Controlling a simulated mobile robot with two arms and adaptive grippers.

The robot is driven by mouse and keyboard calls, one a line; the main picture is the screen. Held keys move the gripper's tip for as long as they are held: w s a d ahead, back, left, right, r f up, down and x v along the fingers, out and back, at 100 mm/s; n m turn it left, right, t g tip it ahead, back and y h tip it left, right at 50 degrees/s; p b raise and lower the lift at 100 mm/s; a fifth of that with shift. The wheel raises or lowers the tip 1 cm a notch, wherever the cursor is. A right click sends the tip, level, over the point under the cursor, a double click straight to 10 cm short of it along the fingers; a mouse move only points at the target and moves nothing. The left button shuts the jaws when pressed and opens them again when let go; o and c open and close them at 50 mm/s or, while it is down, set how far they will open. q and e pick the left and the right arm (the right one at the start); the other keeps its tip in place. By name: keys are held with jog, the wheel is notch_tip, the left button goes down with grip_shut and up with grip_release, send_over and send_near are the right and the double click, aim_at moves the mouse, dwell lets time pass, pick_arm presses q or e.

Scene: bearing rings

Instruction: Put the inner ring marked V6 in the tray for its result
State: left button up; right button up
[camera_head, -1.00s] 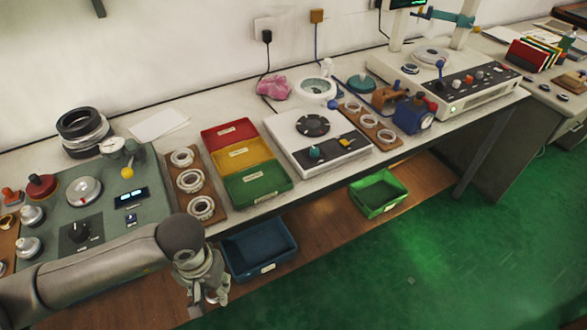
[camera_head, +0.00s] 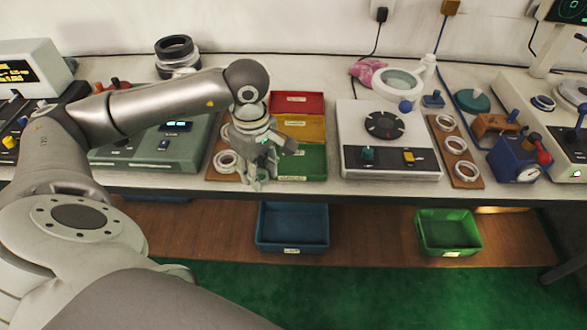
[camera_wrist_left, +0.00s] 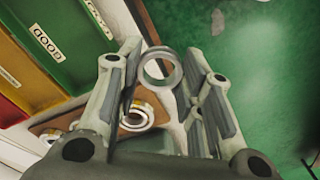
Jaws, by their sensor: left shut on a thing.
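My left gripper (camera_head: 260,182) is at the bench's front edge, before the ring board and the green tray's left end. In the wrist view its fingers (camera_wrist_left: 160,85) are shut on a pale metal ring (camera_wrist_left: 149,58). No mark on the ring is readable. The green tray (camera_head: 316,164), yellow tray (camera_head: 316,128) and red tray (camera_head: 312,101) stand in a row behind and right of the gripper. The wrist view shows the green tray's label, "GOOD" (camera_wrist_left: 47,40). My right gripper is not in view.
The wooden ring board (camera_head: 214,172) left of the trays is partly hidden by my arm. A white device (camera_head: 390,165) stands right of the trays. A blue bin (camera_head: 292,228) and a green bin (camera_head: 448,232) sit on the lower shelf.

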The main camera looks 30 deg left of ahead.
pick_arm(q)
jog(key=a+r+n+b, duration=0.2)
jog(key=a+r+n, duration=0.35)
jog(key=n, duration=0.35)
jog(key=p, duration=0.2)
send_over(293, 163)
jog(key=s, duration=0.1)
jog(key=shift+n, duration=0.3)
jog(key=f, duration=0.8)
jog(key=shift+a, duration=0.2)
jog(key=shift+w+d+f+p, duration=0.3)
jog(key=shift+w+f, duration=0.1)
jog(key=shift+f, duration=0.25)
notch_tip(293, 163, down, 3)
jog(key=shift+a+f+p, duration=0.1)
jog(key=shift+p, duration=0.35)
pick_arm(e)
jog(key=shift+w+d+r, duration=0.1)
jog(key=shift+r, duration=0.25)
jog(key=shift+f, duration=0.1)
pick_arm(q)
jog(key=o, duration=1)
jog(key=shift+f, duration=0.1)
